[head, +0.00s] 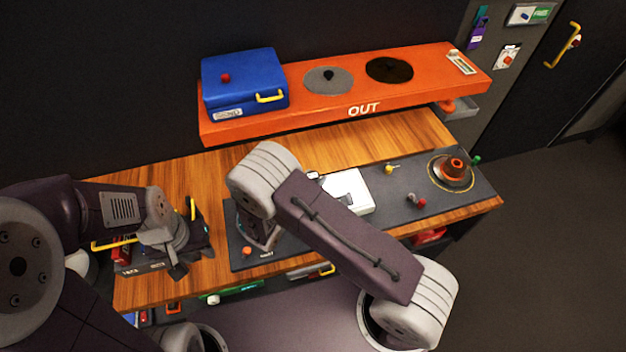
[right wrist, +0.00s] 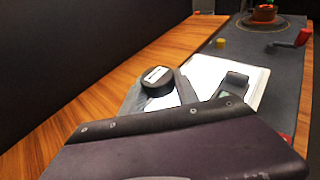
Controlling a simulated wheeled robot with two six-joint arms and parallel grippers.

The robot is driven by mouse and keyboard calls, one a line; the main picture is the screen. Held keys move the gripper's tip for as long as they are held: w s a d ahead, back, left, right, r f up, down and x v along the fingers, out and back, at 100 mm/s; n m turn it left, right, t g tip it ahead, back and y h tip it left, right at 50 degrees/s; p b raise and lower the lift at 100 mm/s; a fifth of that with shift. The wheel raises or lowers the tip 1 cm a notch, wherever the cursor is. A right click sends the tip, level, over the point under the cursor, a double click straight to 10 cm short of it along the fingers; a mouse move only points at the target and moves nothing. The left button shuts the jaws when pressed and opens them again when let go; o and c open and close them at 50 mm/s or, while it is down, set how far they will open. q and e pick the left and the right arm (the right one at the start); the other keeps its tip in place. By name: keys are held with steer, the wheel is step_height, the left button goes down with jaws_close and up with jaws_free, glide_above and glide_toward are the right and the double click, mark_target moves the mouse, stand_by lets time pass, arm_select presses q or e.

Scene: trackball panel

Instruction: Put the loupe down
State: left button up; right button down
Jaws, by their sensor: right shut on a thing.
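A white block (head: 352,192) sits mid-panel, with a small unclear thing (head: 313,176) at its far left corner. An orange shelf (head: 345,110) holds a blue case (head: 243,82). Bare wood (head: 185,170) lies behind.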

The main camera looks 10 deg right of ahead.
steer(key=shift+f, duration=0.4)
steer(key=shift+w+f, duration=0.1)
steer(key=shift+f, duration=0.05)
steer(key=shift+f, duration=0.2)
steer(key=c, duration=0.9)
jaws_free()
steer(key=shift+r, duration=0.1)
steer(key=shift+r, duration=0.1)
